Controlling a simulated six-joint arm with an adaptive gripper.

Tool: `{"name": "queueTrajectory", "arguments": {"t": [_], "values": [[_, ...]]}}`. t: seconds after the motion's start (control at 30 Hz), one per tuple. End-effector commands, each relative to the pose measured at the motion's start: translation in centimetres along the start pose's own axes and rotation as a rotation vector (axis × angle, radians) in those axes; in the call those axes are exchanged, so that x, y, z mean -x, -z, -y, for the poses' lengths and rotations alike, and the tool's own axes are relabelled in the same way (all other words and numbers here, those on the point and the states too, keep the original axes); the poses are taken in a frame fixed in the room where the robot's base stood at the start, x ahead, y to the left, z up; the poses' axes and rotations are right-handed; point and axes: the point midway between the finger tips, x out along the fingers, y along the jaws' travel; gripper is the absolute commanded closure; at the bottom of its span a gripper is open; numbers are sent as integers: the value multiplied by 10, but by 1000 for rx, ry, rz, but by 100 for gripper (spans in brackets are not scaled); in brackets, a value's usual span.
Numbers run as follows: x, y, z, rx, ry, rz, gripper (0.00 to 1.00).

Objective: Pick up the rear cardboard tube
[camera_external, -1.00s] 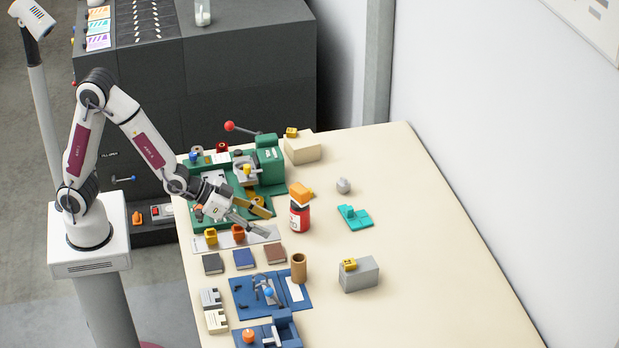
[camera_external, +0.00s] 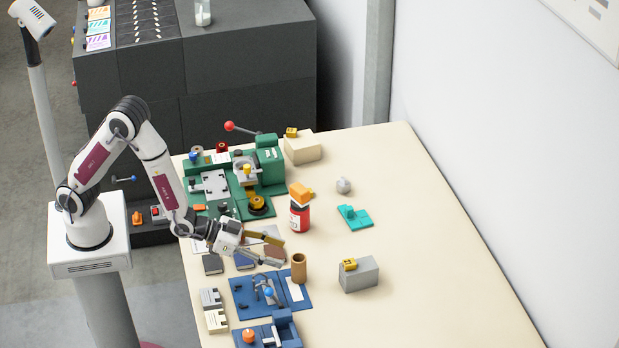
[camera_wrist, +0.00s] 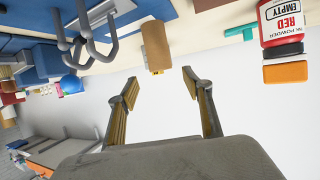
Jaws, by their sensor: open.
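A brown cardboard tube (camera_external: 299,268) stands upright on the bench, just right of the blue fixture. It is the only such tube I can make out. My gripper (camera_external: 280,252) is open and empty, held low with its fingers pointing right, just left of the tube and slightly behind it. In the wrist view, which appears upside down, the tube (camera_wrist: 156,45) shows beyond the gap between my open fingertips (camera_wrist: 160,82). The tube is not between the fingers.
A red bottle with an orange block on top (camera_external: 299,214) stands behind the tube. A grey block with a yellow piece (camera_external: 362,277) sits to its right. The blue fixture (camera_external: 245,298) lies to its left. The bench's right side (camera_external: 450,290) is clear.

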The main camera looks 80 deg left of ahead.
Motion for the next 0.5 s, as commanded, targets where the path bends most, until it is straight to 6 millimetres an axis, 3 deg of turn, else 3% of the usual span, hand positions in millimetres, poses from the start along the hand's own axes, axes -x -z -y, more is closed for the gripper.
{"name": "queueTrajectory", "arguments": {"t": [0.5], "values": [[-25, -1, 1, 1, 1, 1, 50]]}}
